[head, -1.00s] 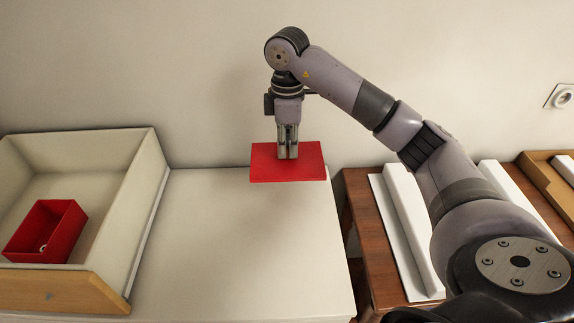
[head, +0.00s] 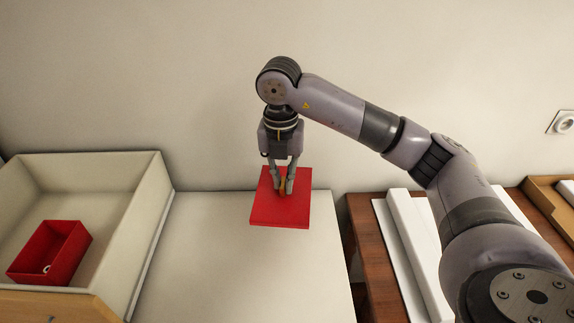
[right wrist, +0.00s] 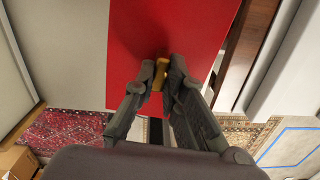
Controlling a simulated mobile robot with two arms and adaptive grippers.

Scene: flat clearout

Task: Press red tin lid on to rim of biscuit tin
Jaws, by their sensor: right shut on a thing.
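The red tin lid (head: 280,212) is a flat square plate with a small brass-coloured knob (right wrist: 160,74) at its middle. My right gripper (head: 282,188) points down and is shut on this knob. The lid is over the white cabinet top; I cannot tell how high above it. The biscuit tin, an open red box (head: 50,252), stands in the drawer at the left, with a small whitish ring inside. The lid is well to the right of the tin and apart from it. My left gripper is not in view.
The pale drawer (head: 148,215) has a raised side wall between tin and lid. The white top (head: 225,270) is otherwise clear. A brown wooden surface (head: 377,270) with white strips (head: 412,255) lies at the right. A wall stands behind.

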